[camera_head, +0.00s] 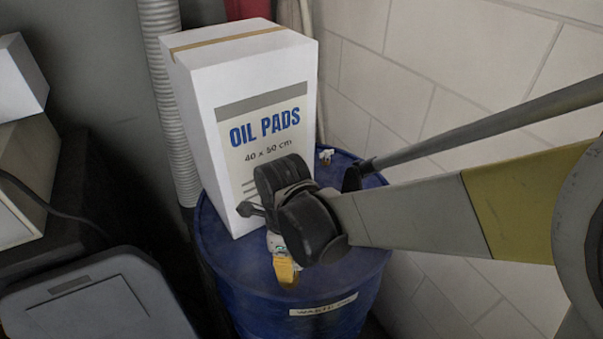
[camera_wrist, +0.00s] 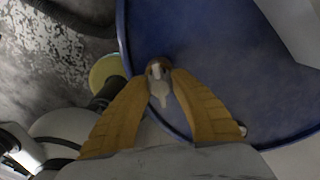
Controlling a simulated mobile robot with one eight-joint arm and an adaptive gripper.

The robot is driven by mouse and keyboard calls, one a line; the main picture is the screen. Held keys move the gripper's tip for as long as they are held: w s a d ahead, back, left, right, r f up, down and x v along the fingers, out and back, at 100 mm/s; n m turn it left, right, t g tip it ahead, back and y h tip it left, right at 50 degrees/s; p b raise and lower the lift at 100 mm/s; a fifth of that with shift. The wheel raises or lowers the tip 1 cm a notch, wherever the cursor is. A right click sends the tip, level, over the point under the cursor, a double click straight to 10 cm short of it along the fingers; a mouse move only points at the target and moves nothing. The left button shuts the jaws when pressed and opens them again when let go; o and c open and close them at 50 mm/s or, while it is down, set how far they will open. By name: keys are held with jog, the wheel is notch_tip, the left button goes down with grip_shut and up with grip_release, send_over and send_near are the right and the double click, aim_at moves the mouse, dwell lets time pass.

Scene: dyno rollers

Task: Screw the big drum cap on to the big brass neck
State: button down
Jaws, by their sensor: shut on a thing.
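My gripper (camera_head: 287,276) points down over the front part of the blue drum's top (camera_head: 350,272). In the wrist view its two ribbed yellow fingers (camera_wrist: 159,76) come together on a small pale piece with a tab (camera_wrist: 161,92), which I take to be the big drum cap. A brownish rim shows at the fingertips; I cannot tell whether it is the big brass neck or part of the held piece. My gripper and wrist hide this spot in the head view. Whether the cap touches the neck does not show.
A tall white oil pads box (camera_head: 240,110) stands on the drum's back left, close to my wrist. A small white and orange fitting (camera_head: 325,155) is at the drum's back. A block wall (camera_head: 480,60) stands at right, a grey lidded bin (camera_head: 95,300) at left.

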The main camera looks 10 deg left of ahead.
jog(key=c, duration=1.1)
grip_release()
notch_tip(320, 180, up, 12)
jog(key=shift+w+r+p, duration=0.1)
jog(key=shift+r+p, duration=0.05)
jog(key=shift+p, duration=0.6)
